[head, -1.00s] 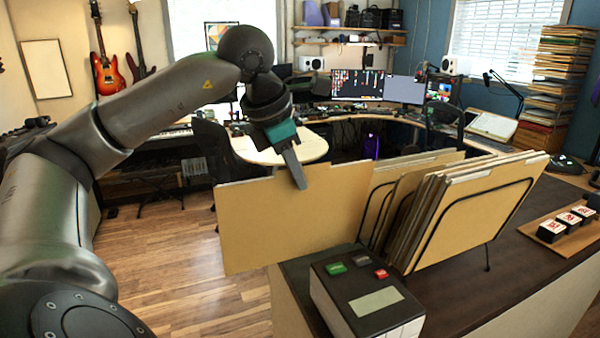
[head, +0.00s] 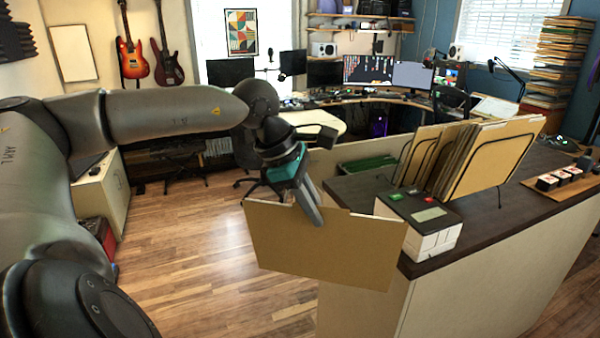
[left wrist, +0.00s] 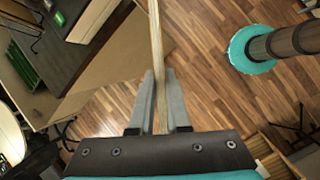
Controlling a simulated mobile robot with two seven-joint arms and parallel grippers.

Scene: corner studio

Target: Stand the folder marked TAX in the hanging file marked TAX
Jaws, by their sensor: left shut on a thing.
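My left gripper (head: 316,218) is shut on the top edge of a tan folder (head: 300,250). The folder hangs in the air, slightly tilted, in front of the counter's left end. I can read no mark on it. In the left wrist view the folder (left wrist: 156,45) is seen edge-on between the two fingers of the gripper (left wrist: 160,85). Green hanging files (head: 368,165) show in an open drawer behind the counter's left end, and as green strips (left wrist: 27,68) in the left wrist view. Their marks cannot be read. My right gripper is out of view.
A wire rack (head: 480,158) with several tan folders stands on the dark counter (head: 475,220). Several small marked blocks sit on a wooden tray (head: 590,178). The wooden floor (head: 200,235) at left is clear.

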